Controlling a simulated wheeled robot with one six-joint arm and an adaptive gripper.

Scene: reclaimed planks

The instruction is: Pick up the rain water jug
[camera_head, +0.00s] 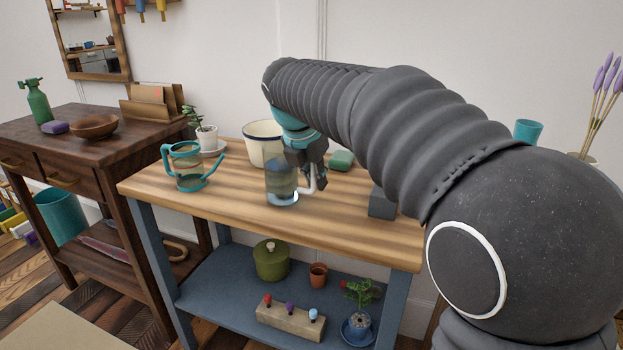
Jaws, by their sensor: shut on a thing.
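A clear glass jug (280,184) with bluish liquid in it stands upright over the front middle of the wooden bench top (235,205). I cannot tell whether its base touches the wood. Its pale handle points right. My gripper (311,182) reaches down from above at the jug's right side and is shut on the jug at its handle. The fingers hide part of the handle. A see-through vessel with a teal rim, handle and spout (187,167) stands on the left of the bench, apart from the jug.
A cream pot (262,146) stands close behind the jug. A green block (341,160) and a dark grey block (382,203) lie to the right. A potted plant (207,138) stands at the back left. Bare wood shows in front.

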